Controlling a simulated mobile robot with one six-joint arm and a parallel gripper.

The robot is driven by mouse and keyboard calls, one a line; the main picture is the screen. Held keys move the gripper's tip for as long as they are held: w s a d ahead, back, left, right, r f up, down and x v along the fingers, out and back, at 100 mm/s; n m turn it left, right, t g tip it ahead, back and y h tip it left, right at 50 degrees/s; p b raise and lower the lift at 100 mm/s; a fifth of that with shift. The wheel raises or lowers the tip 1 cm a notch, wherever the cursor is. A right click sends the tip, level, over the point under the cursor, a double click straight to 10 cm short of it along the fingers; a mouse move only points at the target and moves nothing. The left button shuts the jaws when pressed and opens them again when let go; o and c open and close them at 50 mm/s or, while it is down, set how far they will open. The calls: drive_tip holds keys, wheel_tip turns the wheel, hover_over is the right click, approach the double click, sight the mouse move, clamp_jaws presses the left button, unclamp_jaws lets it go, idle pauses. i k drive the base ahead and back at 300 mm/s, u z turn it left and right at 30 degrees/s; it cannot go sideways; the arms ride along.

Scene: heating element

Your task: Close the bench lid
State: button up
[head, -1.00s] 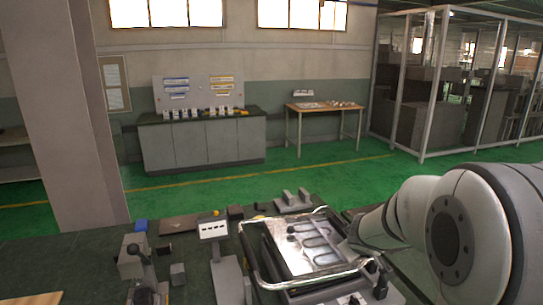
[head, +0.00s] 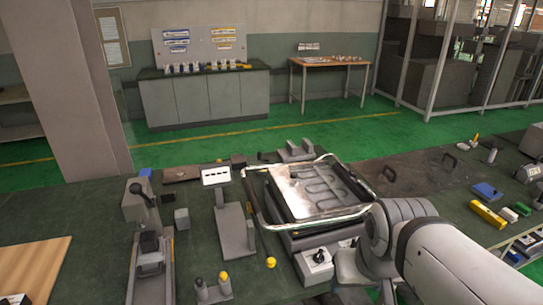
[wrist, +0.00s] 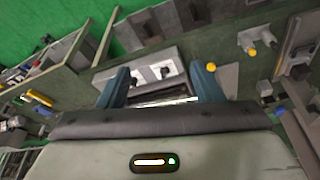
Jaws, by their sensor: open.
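The bench device with a bright metal plate and a looped heating element (head: 318,187) stands on the dark green bench. A shiny tubular frame (head: 310,224), which seems to belong to the bench lid, runs around it; I cannot tell the lid's exact angle. My arm reaches in from the lower right, and its jaws cannot be made out in the head view. In the wrist view my gripper (wrist: 163,88) is open, with two blue-grey fingers apart. A shiny bar (wrist: 165,102) shows between them, and I cannot tell whether they touch it.
A switch box (head: 318,262) is at the device's front, close to my arm. A yellow ball-like knob (head: 270,262) and grey fixtures (head: 234,228) are on its left. A blue box (head: 486,191) and a yellow block (head: 487,214) lie at the right.

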sight(321, 196)
drive_tip(key=z, duration=0.1)
drive_tip(key=k, duration=0.55)
drive_tip(key=u, duration=0.45)
drive_tip(key=i, duration=1.45)
drive_tip(key=z, duration=0.3)
